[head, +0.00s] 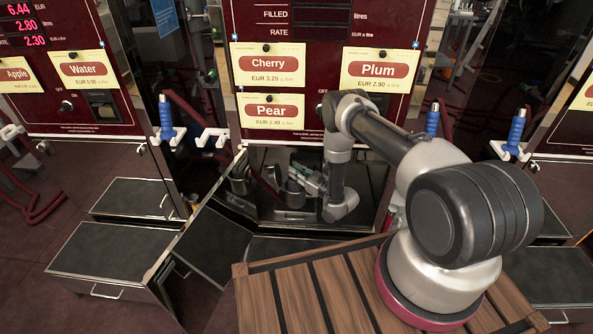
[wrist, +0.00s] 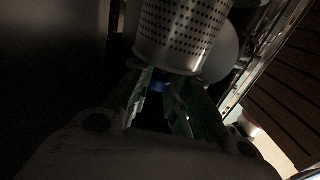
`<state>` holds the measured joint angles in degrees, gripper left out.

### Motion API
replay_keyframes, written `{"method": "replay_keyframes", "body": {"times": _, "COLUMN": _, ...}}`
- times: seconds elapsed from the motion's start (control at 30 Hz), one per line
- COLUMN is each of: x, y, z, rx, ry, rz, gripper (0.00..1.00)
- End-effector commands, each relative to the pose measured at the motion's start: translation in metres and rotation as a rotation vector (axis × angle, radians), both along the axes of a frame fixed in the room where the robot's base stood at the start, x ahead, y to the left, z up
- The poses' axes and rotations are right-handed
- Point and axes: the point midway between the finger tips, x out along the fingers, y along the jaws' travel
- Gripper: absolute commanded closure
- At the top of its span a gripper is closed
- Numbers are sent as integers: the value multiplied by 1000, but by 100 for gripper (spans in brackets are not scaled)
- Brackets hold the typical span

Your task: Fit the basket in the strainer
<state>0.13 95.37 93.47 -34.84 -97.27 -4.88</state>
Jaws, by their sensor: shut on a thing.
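The basket (wrist: 178,32) is a perforated metal cylinder, just beyond my fingertips in the wrist view. In the head view my gripper (head: 310,180) is inside the open, dark cabinet of the middle pump. Metal cylinders stand there, one left (head: 240,181) and one beside my gripper (head: 293,194). I cannot tell which is the strainer. A rounded grey surface (wrist: 222,52) lies behind the basket; its identity is unclear.
The cabinet door (head: 216,240) stands open to the left. The cabinet walls are close around my wrist. A wooden slatted top (head: 300,295) lies in front, under my arm. Blue-handled nozzles (head: 166,115) hang at the pump's sides.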

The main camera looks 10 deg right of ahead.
Motion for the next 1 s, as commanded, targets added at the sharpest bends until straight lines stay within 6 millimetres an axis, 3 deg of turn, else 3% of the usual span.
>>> {"method": "replay_keyframes", "body": {"times": 1.0, "x": 0, "y": 0, "z": -41, "rx": 0, "ry": 0, "rz": 0, "gripper": 98}}
